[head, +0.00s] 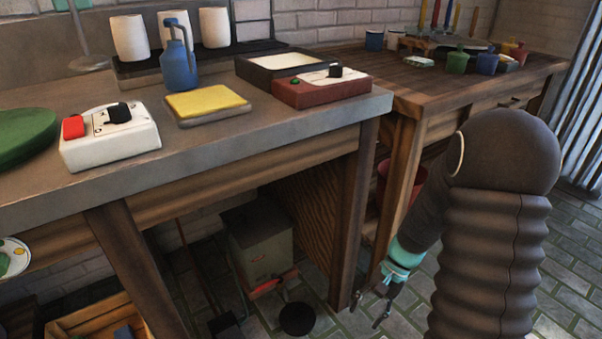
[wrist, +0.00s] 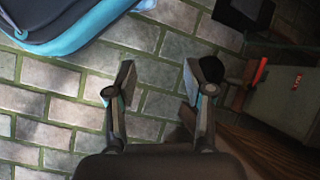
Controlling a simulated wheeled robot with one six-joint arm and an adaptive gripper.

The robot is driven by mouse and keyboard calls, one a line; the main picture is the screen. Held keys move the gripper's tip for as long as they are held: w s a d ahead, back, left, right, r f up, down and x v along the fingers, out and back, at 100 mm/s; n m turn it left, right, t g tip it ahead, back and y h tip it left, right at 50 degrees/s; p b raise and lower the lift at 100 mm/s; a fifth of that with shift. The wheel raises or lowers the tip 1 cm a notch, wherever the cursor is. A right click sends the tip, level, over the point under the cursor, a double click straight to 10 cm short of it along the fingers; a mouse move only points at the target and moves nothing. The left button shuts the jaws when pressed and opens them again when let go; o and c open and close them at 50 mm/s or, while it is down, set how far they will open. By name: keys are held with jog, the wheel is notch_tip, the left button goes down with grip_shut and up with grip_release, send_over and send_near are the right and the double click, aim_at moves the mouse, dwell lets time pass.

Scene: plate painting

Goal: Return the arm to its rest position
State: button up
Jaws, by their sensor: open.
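My gripper (head: 383,306) hangs low at the right in the head view, beside the grey workbench's right leg and above the tiled floor. In the wrist view my gripper (wrist: 160,85) points down at the floor, its two fingers wide apart. Only floor tiles show between the fingers; it holds nothing. My dark arm bends down from a raised joint at the right of the head view.
The grey workbench (head: 235,150) carries a white control box (head: 108,140), a yellow sponge (head: 206,102) and a blue bottle (head: 178,65). A wooden bench (head: 440,98) stands behind my arm. A metal box (head: 258,240) sits under the workbench. Floor at right is open.

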jog(key=s+r+n+t+h+p, duration=0.1)
jog(key=s+r+n+t, duration=0.1)
jog(key=r, duration=0.8)
jog(key=s+r+n+t+h+p, duration=0.2)
jog(key=s+r+t, duration=0.2)
jog(key=r, duration=0.7)
jog(key=s+r+n+t+h+p, duration=0.1)
jog(key=s+r+n+t+h, duration=0.1)
jog(key=s+r, duration=0.4)
notch_tip(320, 180, up, 4)
jog(key=shift+r+n+t+p, duration=0.15)
jog(key=shift+n+t+p, duration=0.2)
jog(key=shift+t, duration=0.15)
